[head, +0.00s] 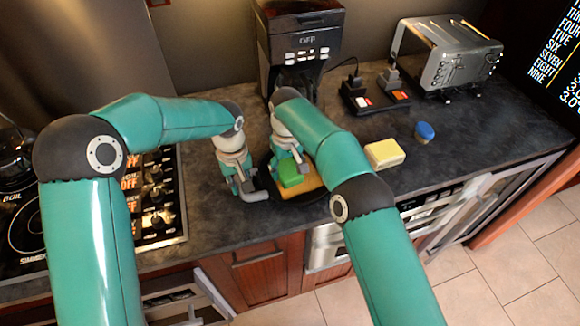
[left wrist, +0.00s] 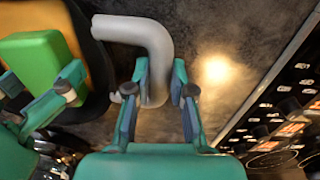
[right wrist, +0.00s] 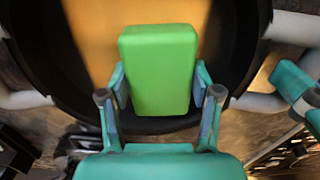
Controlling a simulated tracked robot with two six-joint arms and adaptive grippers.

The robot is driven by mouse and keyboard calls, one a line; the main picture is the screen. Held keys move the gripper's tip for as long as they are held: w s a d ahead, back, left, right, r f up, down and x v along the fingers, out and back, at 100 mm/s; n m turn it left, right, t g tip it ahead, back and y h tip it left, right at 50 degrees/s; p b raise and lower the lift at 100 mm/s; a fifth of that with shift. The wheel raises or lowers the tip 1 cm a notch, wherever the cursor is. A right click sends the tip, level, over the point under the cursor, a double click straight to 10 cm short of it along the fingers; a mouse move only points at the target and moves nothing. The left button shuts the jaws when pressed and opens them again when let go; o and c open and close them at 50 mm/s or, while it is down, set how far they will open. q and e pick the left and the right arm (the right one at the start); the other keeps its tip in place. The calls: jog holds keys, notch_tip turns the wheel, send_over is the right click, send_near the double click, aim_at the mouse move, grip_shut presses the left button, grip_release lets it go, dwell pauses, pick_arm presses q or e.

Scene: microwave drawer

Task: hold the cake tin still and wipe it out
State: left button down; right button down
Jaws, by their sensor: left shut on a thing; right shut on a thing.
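The cake tin (head: 318,199) is a dark, round pan on the counter, with pale grey handles at its sides. An orange-tan patch (right wrist: 95,40) covers part of its inside. My left gripper (left wrist: 158,88) is shut on the tin's grey handle (left wrist: 150,38), at the tin's left side in the head view. My right gripper (right wrist: 160,95) is shut on a green sponge block (right wrist: 158,70). The sponge is in the tin, over the patch and close to the near wall. I cannot tell whether it touches the bottom. My arms hide part of the tin in the head view.
A coffee maker (head: 301,40) stands behind the tin. A power strip (head: 370,98), a toaster (head: 450,55), a yellow block (head: 384,153) and a blue round item (head: 425,131) are to the right. A stove (head: 155,205) is at left. The counter's front right is clear.

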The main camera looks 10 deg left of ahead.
jog(key=shift+w+d+f, duration=0.15)
jog(key=shift+w+d, duration=0.2)
jog(key=shift+d, duration=0.45)
jog(key=shift+w+d+f, duration=0.15)
jog(key=shift+w+d, duration=0.2)
jog(key=shift+d, duration=0.4)
jog(key=shift+w+d, duration=0.3)
jog(key=shift+d, duration=0.25)
jog(key=shift+r, duration=0.15)
jog(key=shift+r, duration=0.35)
jog(key=shift+s, duration=0.2)
jog(key=shift+s+d+r, duration=0.1)
jog(key=shift+s+d, duration=0.15)
jog(key=shift+s, duration=0.3)
jog(key=shift+s+d, duration=0.25)
jog(key=shift+s, duration=0.25)
